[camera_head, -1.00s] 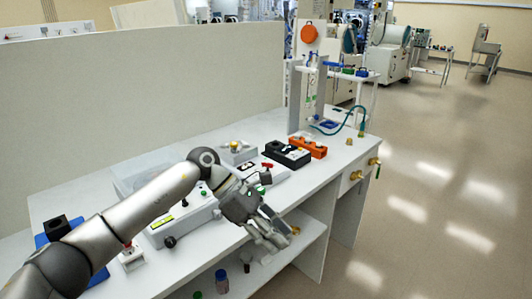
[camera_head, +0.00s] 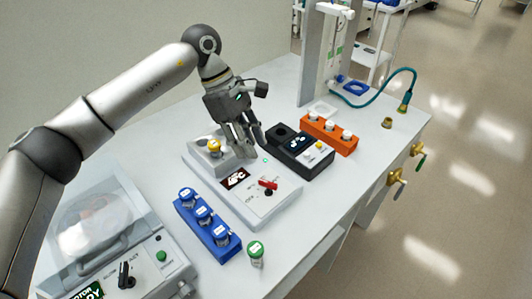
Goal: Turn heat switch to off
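A white heater unit (camera_head: 232,202) stands on the bench in the middle of the view. It has a dark display with bright characters (camera_head: 235,178) and a switch with a red handle (camera_head: 268,184) on its sloped front panel. The small print beside the switch is too small to read. My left gripper (camera_head: 249,152) points down above the back right part of this unit, behind the red switch and apart from it. Its fingers look spread and hold nothing visible. My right gripper is out of view.
A yellow-capped vial (camera_head: 214,147) sits on the unit's back. A blue rack (camera_head: 190,225) with capped vials and a green-capped vial (camera_head: 256,253) stand in front. A black device (camera_head: 290,150) and an orange rack (camera_head: 343,144) stand right. A clear-lidded machine (camera_head: 160,262) is lower left.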

